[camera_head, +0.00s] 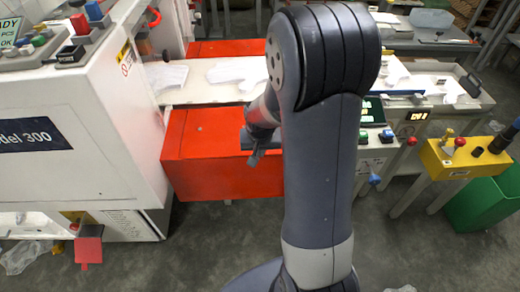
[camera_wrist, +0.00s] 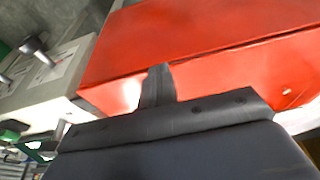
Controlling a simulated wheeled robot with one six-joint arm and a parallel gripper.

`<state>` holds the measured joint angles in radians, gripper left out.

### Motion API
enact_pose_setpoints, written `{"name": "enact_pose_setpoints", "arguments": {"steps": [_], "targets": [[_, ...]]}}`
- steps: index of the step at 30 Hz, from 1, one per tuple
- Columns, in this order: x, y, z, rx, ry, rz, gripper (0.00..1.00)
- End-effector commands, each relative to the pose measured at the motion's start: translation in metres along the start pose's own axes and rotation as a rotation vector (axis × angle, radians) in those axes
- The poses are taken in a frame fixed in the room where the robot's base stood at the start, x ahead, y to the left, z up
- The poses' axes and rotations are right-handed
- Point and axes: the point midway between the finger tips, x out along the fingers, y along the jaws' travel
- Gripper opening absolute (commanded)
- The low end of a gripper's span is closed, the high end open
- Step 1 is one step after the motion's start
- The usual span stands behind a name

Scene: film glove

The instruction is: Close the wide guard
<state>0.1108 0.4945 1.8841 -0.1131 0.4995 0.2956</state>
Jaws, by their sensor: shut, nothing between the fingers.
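The wide guard appears to be the red box-like cover (camera_head: 205,150) on the front side of the white conveyor bed, right of the white machine. Its red face also fills the upper part of the wrist view (camera_wrist: 200,50). I cannot tell how far open it stands. My gripper (camera_head: 254,158) is shut and empty, in front of the right part of the red cover. My arm hides the cover's right end.
The white machine (camera_head: 70,140) stands left, with a small red plate (camera_head: 89,250) low at its front. White film gloves (camera_head: 235,72) lie on the bed. A yellow button box (camera_head: 456,155) and green bin (camera_head: 482,203) stand right. Grey floor in front is mostly clear.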

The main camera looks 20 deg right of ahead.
Motion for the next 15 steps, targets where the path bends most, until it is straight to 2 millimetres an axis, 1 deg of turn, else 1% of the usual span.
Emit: {"name": "enact_pose_setpoints", "arguments": {"steps": [1,4,15], "targets": [[0.0094,-0.0001,0.0033,0.000,0.000,0.000,0.00],[0.0160,0.0000,0.0061,-0.001,-0.001,0.000,0.00],[0.0185,0.0005,0.0106,0.000,-0.013,0.002,0.00]]}}
